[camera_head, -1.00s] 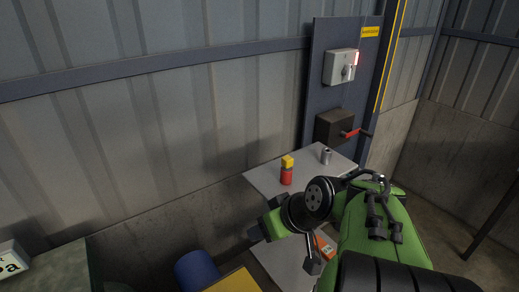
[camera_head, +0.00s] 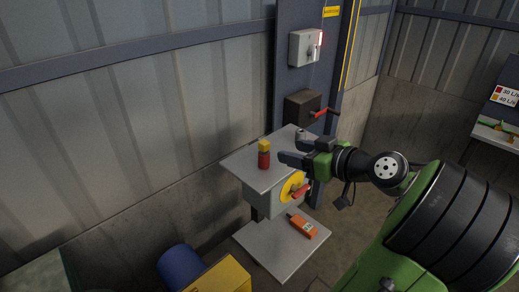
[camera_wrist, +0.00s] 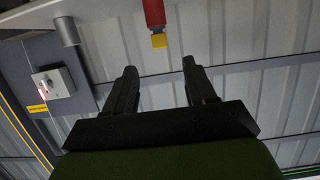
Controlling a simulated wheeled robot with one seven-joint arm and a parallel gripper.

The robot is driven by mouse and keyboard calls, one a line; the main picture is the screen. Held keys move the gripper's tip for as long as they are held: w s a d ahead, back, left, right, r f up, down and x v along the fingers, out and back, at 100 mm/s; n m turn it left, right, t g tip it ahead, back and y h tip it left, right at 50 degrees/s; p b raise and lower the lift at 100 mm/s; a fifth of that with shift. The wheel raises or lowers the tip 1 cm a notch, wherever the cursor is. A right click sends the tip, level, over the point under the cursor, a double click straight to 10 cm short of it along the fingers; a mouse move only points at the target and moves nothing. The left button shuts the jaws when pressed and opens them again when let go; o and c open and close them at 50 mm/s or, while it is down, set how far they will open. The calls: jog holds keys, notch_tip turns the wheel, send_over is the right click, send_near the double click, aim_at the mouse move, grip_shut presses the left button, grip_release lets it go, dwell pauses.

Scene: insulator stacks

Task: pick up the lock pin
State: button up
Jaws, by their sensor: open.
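Two small upright things stand on the grey upper shelf (camera_head: 240,162). One is a red cylinder (camera_head: 264,160) with a yellow top (camera_head: 264,145); the other is a plain grey metal cylinder (camera_head: 300,134), partly hidden behind my gripper. I cannot tell for sure which is the lock pin. My gripper (camera_head: 299,151) is open and empty, just right of the red cylinder, with its fingers pointing left. In the wrist view, which is upside down, the red cylinder (camera_wrist: 154,13) lies ahead of the gap between my fingers (camera_wrist: 159,66), apart from them. The grey cylinder (camera_wrist: 68,31) is off to the left.
A dark box with a red handle (camera_head: 318,113) and a grey switch box (camera_head: 304,47) are on the panel behind. A yellow disc with a red handle (camera_head: 293,187) is below the shelf. An orange device (camera_head: 302,226) lies on the lower shelf (camera_head: 275,255).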

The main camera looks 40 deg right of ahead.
aim_at(260, 144)
jog(key=x, duration=1.3)
jog(key=shift+w+d+f, duration=0.1)
jog(key=shift+w, duration=0.05)
jog(key=shift+s, duration=0.2)
jog(key=shift+c, duration=1.4)
grip_shut()
